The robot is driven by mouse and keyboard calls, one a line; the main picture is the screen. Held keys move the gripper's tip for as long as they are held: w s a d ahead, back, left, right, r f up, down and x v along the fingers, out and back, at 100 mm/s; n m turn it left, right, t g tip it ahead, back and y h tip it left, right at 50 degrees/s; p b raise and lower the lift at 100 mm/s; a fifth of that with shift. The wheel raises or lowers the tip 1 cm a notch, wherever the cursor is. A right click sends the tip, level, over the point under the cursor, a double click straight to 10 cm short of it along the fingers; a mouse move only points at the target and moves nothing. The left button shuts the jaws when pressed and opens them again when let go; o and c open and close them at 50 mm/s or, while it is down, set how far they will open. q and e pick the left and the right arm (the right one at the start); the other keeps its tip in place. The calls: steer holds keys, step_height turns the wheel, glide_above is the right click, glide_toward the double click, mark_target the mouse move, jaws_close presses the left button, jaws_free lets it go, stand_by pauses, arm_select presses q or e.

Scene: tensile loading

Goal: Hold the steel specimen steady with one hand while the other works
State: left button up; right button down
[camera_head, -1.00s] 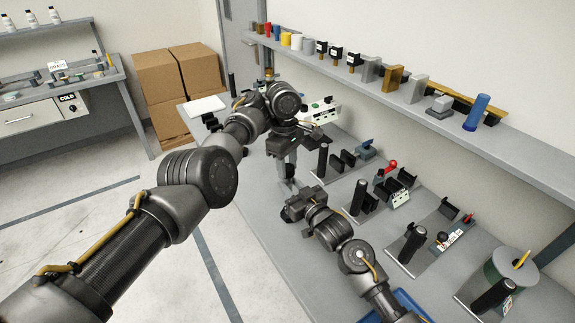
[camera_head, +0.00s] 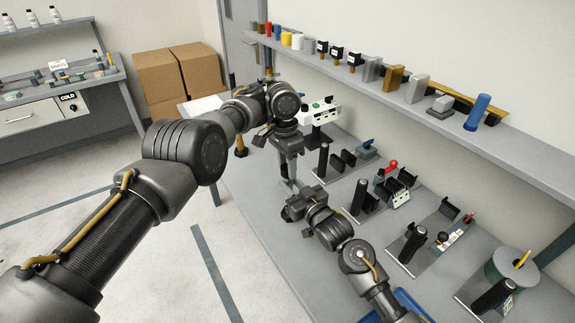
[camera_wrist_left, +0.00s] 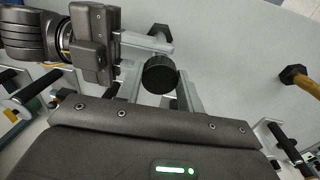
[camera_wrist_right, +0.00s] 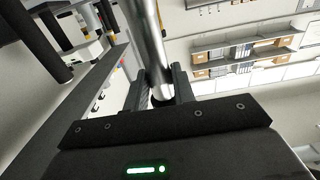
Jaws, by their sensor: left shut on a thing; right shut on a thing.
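In the right wrist view, my right gripper (camera_wrist_right: 161,88) is shut on a polished steel rod (camera_wrist_right: 150,42), which looks like the specimen. In the left wrist view, my left gripper (camera_wrist_left: 158,84) is shut on a black cylinder (camera_wrist_left: 160,72), seen end-on; I cannot tell what it belongs to. In the head view, my left gripper (camera_head: 291,172) points down over the bench, just above and behind my right gripper (camera_head: 293,206), which reaches in from the lower right. The specimen is mostly hidden there by the grippers.
Several stations with black posts, one post (camera_head: 412,243) near my right arm, line the bench (camera_head: 262,212) to the right. A white box (camera_head: 322,113) stands behind my left gripper. A loaded wall shelf (camera_head: 450,125) overhangs the back. A brown-handled item (camera_head: 241,146) stands by the left edge.

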arm_select(q)
steer(key=m, duration=0.5)
steer(key=shift+s+d+f, duration=0.1)
steer(key=m, duration=1.2)
steer(key=shift+f, duration=0.1)
steer(key=m, duration=0.5)
steer(key=shift+d, duration=0.1)
steer(key=m, duration=0.4)
steer(key=shift+m, duration=0.4)
steer(key=m, duration=0.7)
steer(key=shift+m, duration=0.4)
